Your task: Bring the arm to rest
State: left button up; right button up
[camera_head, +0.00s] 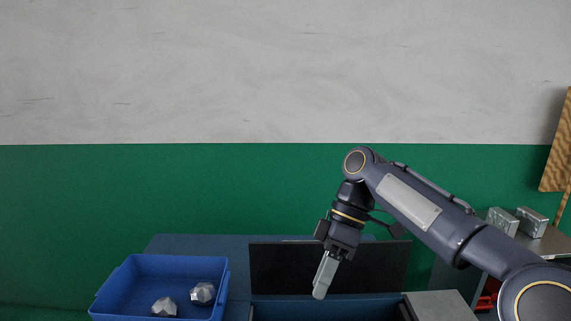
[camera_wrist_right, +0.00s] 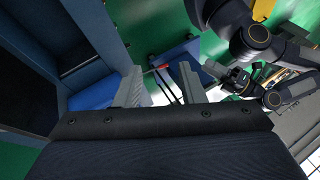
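My right arm comes in from the right in the head view and bends down. Its gripper (camera_head: 322,282) points downward above the dark open box at the middle, clear of the blue tray. In the right wrist view its two grey fingers (camera_wrist_right: 160,76) stand apart with nothing held between them. Dark links of my other arm (camera_wrist_right: 248,40) show at the upper right of the wrist view; its finger state is too small to tell. The left arm is not in the head view.
A blue tray (camera_head: 120,279) at the lower left holds two crumpled foil lumps (camera_head: 203,293). A box with a raised black panel (camera_head: 285,268) stands under my right gripper. Two silvery blocks (camera_head: 532,220) sit on a shelf at right, near a wooden board (camera_head: 560,150).

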jog(key=s+d+f+m+t, duration=0.3)
jog(key=s+d+m+t, duration=0.2)
jog(key=s+d+m, duration=0.5)
jog(key=s+d+f+m+t, duration=0.4)
jog(key=s+f+m, duration=0.3)
jog(key=s+f, duration=0.3)
jog(key=shift+s+f+m+t+h, duration=0.3)
jog(key=shift+s+t+h, duration=0.1)
jog(key=shift+s+t, duration=0.25)
